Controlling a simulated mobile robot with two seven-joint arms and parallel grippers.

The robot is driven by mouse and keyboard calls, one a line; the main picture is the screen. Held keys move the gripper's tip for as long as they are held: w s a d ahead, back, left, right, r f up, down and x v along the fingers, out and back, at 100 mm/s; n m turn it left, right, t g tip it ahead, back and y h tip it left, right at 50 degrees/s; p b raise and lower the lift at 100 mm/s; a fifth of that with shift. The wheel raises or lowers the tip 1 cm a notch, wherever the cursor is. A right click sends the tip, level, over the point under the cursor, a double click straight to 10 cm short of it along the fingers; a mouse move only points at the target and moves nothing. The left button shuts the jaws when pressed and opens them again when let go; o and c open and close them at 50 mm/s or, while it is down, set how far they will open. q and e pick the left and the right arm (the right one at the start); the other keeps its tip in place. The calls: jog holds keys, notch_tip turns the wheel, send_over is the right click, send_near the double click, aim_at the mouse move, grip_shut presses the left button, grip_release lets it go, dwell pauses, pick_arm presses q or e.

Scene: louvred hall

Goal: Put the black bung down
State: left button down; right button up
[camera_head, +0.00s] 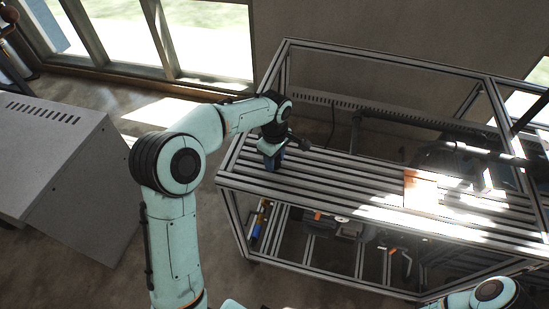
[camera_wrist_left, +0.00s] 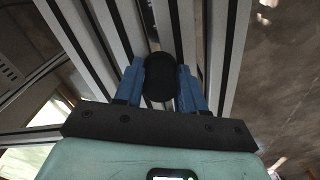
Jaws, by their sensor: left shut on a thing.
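The black bung (camera_wrist_left: 161,78) is a dark rounded piece held between the blue fingers of my left gripper (camera_wrist_left: 160,84) in the left wrist view. My left gripper is shut on it. In the head view my left gripper (camera_head: 272,163) points down over the left end of the slatted metal bench (camera_head: 330,176), and the bung is too hidden there to make out. I cannot tell whether the bung touches the slats. My right gripper is not in view; only part of my right arm shows at the bottom right.
The bench's metal frame rises around its back and sides. An orange-brown block (camera_head: 420,190) sits on the slats to the right, in bright sunlight. Several items lie on the shelf below. A grey cabinet (camera_head: 62,165) stands at the left. The slats between gripper and block look clear.

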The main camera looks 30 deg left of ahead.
pick_arm(q)
jog(key=shift+f, duration=0.1)
jog(key=c, duration=0.7)
grip_release()
jog(key=shift+o, duration=0.2)
notch_tip(320, 180, up, 12)
jog(key=p, duration=0.1)
jog(key=shift+p, duration=0.3)
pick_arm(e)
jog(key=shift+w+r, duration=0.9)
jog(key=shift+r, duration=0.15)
